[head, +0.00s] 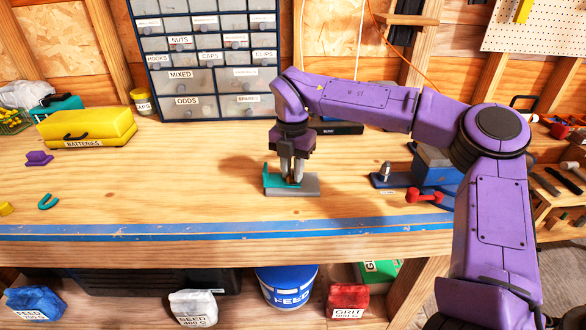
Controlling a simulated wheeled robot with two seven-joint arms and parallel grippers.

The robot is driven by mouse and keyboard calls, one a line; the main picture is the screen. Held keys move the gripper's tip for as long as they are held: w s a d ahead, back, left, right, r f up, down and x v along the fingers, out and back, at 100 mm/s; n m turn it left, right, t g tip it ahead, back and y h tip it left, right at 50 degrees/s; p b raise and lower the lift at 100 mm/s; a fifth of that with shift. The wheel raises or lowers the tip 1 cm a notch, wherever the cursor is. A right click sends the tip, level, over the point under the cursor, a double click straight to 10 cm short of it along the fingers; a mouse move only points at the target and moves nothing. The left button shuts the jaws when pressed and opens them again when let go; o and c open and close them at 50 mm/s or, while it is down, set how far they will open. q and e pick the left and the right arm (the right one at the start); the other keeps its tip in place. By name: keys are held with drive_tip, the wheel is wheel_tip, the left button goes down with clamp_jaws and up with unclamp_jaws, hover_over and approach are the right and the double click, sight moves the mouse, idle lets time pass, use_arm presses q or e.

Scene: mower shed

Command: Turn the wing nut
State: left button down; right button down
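My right gripper (292,179) points straight down over a small fixture on the workbench. The fixture has a grey base plate (306,192) and a teal bracket (268,180). A small brass-coloured piece, which looks like the wing nut (291,180), shows low between the fingertips. The fingers stand a little apart on either side of it and hide most of it. I cannot tell whether they press on it. My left gripper is not in view.
A yellow batteries case (88,128) stands at the left and a drawer cabinet (205,55) at the back. Right of the fixture are a dark block with a metal post (386,175) and a red-handled vise (432,170). The bench between case and fixture is mostly clear.

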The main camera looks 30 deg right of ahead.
drive_tip(key=shift+f+m+b, duration=0.2)
drive_tip(key=shift+m+b, duration=0.7)
drive_tip(key=shift+b, duration=0.3)
drive_tip(key=shift+f+m+b, duration=0.15)
drive_tip(key=shift+m+b, duration=0.75)
drive_tip(key=shift+b, duration=0.25)
drive_tip(key=shift+m+b, duration=1)
drive_tip(key=shift+b, duration=0.05)
drive_tip(key=shift+r+m+b, duration=0.25)
drive_tip(key=shift+m+b, duration=0.5)
drive_tip(key=shift+m, duration=0.05)
drive_tip(key=c, duration=1)
unclamp_jaws()
wheel_tip(320, 180, up, 11)
drive_tip(key=shift+f+p, duration=0.2)
drive_tip(key=shift+p, duration=0.5)
